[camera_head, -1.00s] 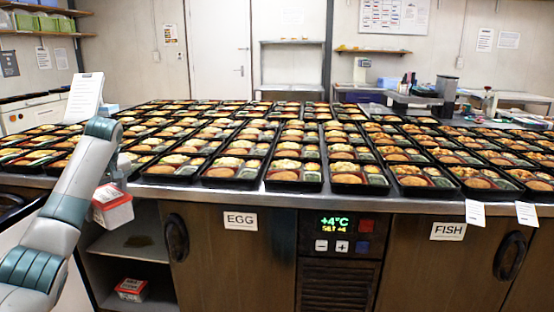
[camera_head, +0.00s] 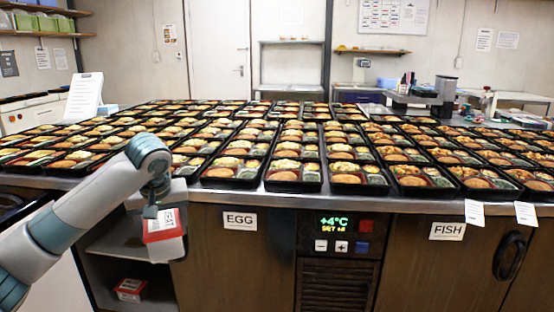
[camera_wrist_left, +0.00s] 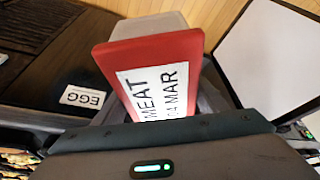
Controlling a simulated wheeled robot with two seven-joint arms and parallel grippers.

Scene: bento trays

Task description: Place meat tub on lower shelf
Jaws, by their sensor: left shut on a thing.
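The meat tub (camera_head: 164,238) is white with a red lid and a printed label. The left wrist view shows the red lid (camera_wrist_left: 177,55) and a label reading MEAT and MAR. My left gripper (camera_head: 160,210) is shut on the tub and holds it tilted, in front of the counter at the right side of the open shelf bay. The lower shelf (camera_head: 158,298) is at the bottom of this bay, below the held tub. The upper shelf (camera_head: 112,243) is partly hidden by my arm and the tub. My right gripper is out of view.
Another white and red tub (camera_head: 130,290) sits on the lower shelf at the left. The EGG door (camera_head: 225,270) is right of the bay. Many filled bento trays (camera_head: 235,170) cover the counter above. The lower shelf's right part looks free.

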